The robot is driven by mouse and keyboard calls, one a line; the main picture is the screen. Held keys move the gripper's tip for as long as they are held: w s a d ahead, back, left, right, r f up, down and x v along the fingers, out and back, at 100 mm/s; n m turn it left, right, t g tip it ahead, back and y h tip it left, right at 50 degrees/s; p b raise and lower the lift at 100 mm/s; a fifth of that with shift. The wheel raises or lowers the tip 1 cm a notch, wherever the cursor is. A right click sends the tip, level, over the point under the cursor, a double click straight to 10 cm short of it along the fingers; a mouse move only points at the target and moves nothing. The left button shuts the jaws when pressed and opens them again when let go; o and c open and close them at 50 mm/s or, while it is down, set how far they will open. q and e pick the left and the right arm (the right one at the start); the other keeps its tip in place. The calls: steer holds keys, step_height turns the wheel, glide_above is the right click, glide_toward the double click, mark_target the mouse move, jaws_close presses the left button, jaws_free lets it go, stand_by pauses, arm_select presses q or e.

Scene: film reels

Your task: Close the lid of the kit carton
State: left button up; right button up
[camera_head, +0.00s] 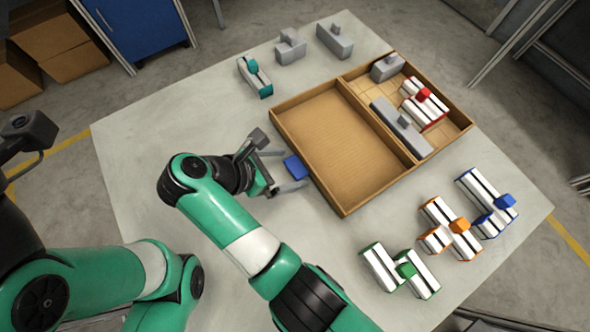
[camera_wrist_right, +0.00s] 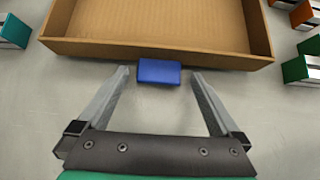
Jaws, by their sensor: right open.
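The kit carton (camera_head: 464,118) is brown cardboard and stands open on the table. Its lid (camera_head: 350,145) lies folded back to the left, empty side up, with a blue tab (camera_head: 295,167) on its outer left edge. The right wrist view also shows the lid (camera_wrist_right: 165,52) and the blue tab (camera_wrist_right: 159,71). My right gripper (camera_head: 289,168) is open at the tab, one finger on each side, with a visible gap to both in the right wrist view (camera_wrist_right: 161,74). My left gripper's fingers are out of view; only part of that arm shows at the left.
Grey blocks (camera_head: 402,130) and red-and-white pieces (camera_head: 426,106) sit inside the carton. Teal (camera_head: 255,77) and grey pieces (camera_head: 290,47) stand behind the lid. Green (camera_head: 380,266), orange (camera_head: 437,212) and blue-trimmed pieces (camera_head: 476,185) stand at the front right. The table's left side is clear.

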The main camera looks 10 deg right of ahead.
steer(key=shift+w+d+f, duration=0.2)
steer(key=shift+d+f, duration=0.1)
jaws_close()
stand_by(0.4)
